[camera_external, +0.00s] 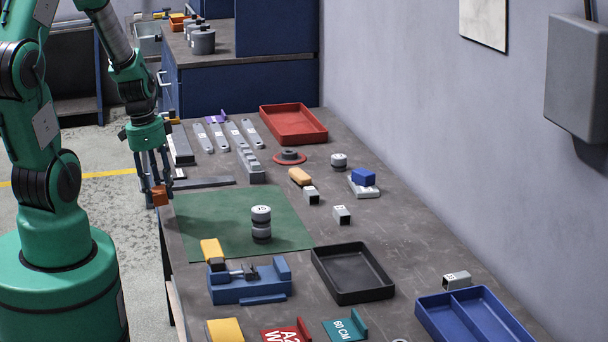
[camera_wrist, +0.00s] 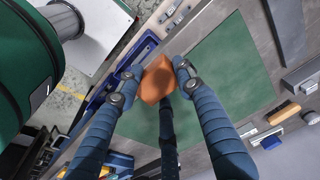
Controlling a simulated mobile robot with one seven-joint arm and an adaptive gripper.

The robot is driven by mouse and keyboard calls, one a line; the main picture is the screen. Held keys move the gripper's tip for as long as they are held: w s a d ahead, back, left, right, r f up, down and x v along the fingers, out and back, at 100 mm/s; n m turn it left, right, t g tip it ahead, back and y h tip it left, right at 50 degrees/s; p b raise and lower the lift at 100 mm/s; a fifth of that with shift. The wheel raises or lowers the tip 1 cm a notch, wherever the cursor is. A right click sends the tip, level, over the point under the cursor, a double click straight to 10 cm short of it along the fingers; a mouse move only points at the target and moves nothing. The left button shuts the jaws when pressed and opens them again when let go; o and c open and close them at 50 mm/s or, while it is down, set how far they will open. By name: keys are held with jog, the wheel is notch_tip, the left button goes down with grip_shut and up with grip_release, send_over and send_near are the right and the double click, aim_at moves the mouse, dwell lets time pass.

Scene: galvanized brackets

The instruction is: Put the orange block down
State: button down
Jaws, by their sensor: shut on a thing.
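The orange block (camera_external: 159,196) is held between the fingers of my gripper (camera_external: 155,185) in the external view, at the left edge of the workbench. It also shows in the wrist view as an orange block (camera_wrist: 157,80) between the blue fingertips of my gripper (camera_wrist: 158,78). My gripper is shut on it. The block looks tilted in the wrist view. The green mat (camera_external: 220,215) lies just to the right of the block. I cannot tell exactly how high the block is above the bench.
Stacked grey-and-white cylinders (camera_external: 261,224) stand on the mat. A blue vise (camera_external: 250,285) with a yellow-handled item sits at its near edge. A black tray (camera_external: 352,291), a red tray (camera_external: 322,137) and a blue divided tray (camera_external: 424,318) stand around. The mat's left part is bare.

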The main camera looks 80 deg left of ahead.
jog(key=w+r+m+g+p, duration=0.1)
jog(key=w+r+m+p, duration=0.2)
jog(key=w, duration=0.8)
jog(key=w+r+m+p, duration=0.1)
jog(key=w+m+p, duration=0.2)
jog(key=w+m, duration=0.55)
jog(key=w+d+f+m+p, duration=0.1)
jog(key=w+d, duration=0.3)
jog(key=w, duration=0.4)
jog(key=w+d+f+m+p, duration=0.1)
jog(key=w+d+m+p, duration=0.1)
jog(key=w, duration=0.5)
jog(key=w+d+f+m+p, duration=0.1)
jog(key=w+d+m+p, duration=0.1)
jog(key=w+d, duration=0.5)
jog(key=shift+w+f+m+g+p, duration=0.3)
jog(key=shift+w+g+p, duration=0.1)
jog(key=shift+w, duration=0.4)
jog(key=shift+w+d+f+m, duration=0.2)
jog(key=shift+w+d+m, duration=0.05)
jog(key=shift+w+d, duration=0.3)
jog(key=w+a, duration=0.1)
jog(key=w, duration=0.4)
jog(key=w+a+f, duration=0.1)
jog(key=w, duration=0.4)
jog(key=w+a, duration=0.1)
jog(key=w, duration=0.4)
jog(key=shift+w+a+f, duration=0.25)
jog(key=shift+w+a, duration=0.05)
jog(key=shift+a, duration=0.1)
